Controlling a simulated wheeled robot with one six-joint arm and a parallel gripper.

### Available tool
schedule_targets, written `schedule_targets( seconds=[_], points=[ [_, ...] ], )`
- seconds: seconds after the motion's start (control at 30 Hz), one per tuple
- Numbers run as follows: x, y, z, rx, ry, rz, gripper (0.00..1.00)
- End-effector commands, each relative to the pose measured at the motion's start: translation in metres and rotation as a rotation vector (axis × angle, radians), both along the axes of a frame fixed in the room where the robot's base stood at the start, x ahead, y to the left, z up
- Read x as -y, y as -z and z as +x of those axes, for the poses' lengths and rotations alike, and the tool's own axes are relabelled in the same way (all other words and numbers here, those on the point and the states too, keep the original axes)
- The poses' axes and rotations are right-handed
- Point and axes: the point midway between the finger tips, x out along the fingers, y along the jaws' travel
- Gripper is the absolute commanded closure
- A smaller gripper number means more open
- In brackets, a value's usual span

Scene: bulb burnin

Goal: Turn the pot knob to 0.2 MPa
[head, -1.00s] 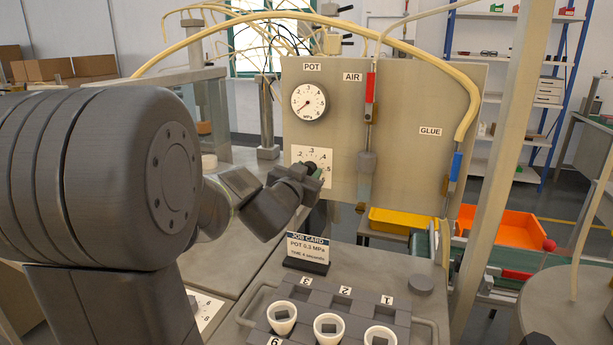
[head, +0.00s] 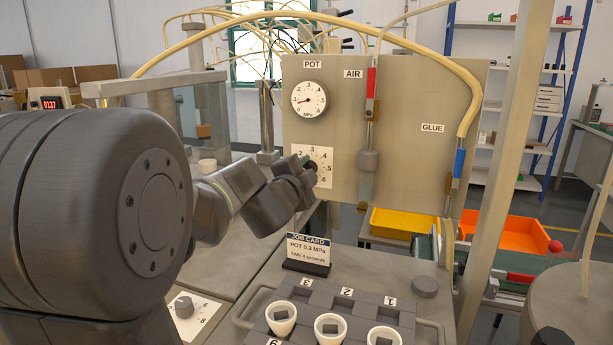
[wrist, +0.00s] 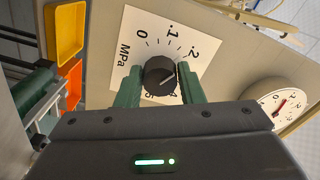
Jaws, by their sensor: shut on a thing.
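The pot knob (wrist: 160,74) is a dark round knob on a white dial plate (wrist: 125,38) marked in MPa. My gripper (wrist: 160,82) is shut on it, with one green finger on each side. A pale line on the knob slants up toward the right finger; the exact value it marks is hard to tell. In the head view the dial plate (head: 322,182) is on the grey panel, partly behind my gripper (head: 309,168). The round pot gauge (head: 308,99) sits above it, its red needle pointing left, near the low end. It also shows in the wrist view (wrist: 290,103).
White cups (head: 281,318) stand in a numbered tray below. Air and glue hoses hang right of the dial. A second knob (head: 184,306) is at lower left.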

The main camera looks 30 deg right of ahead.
Motion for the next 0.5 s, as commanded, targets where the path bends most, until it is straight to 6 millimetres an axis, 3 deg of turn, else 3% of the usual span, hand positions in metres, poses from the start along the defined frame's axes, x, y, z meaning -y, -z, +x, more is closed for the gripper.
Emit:
schedule_targets(
  seconds=[0.5],
  points=[
    [0.0000, 0.0009, -0.0002, 0.167, 0.000, 0.134, 0.88]
  ],
)
